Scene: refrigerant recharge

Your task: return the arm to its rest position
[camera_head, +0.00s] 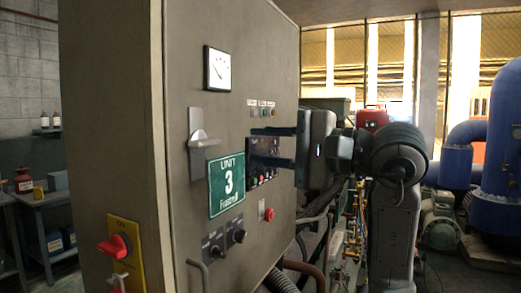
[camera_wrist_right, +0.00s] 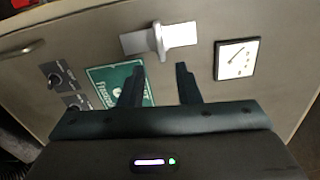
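My right gripper (camera_head: 254,146) reaches in from the right in the head view, in front of the grey cabinet door (camera_head: 245,85). Its two dark fingers are apart with nothing between them. In the right wrist view the open fingers (camera_wrist_right: 160,68) point at the door, with a grey door handle (camera_wrist_right: 160,39) just beyond their tips. The handle (camera_head: 199,141) is left of the fingers in the head view. Whether the fingers touch the door is hard to tell, but a gap seems to show. My left gripper is not in view.
The door carries a gauge (camera_head: 218,69), a green "Unit 3" sign (camera_head: 226,182), a red button (camera_head: 269,214) and dark knobs (camera_head: 238,235). A red switch (camera_head: 115,245) sits on the cabinet's side. Brass fittings (camera_head: 355,230) and blue pipework (camera_head: 497,150) stand to the right.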

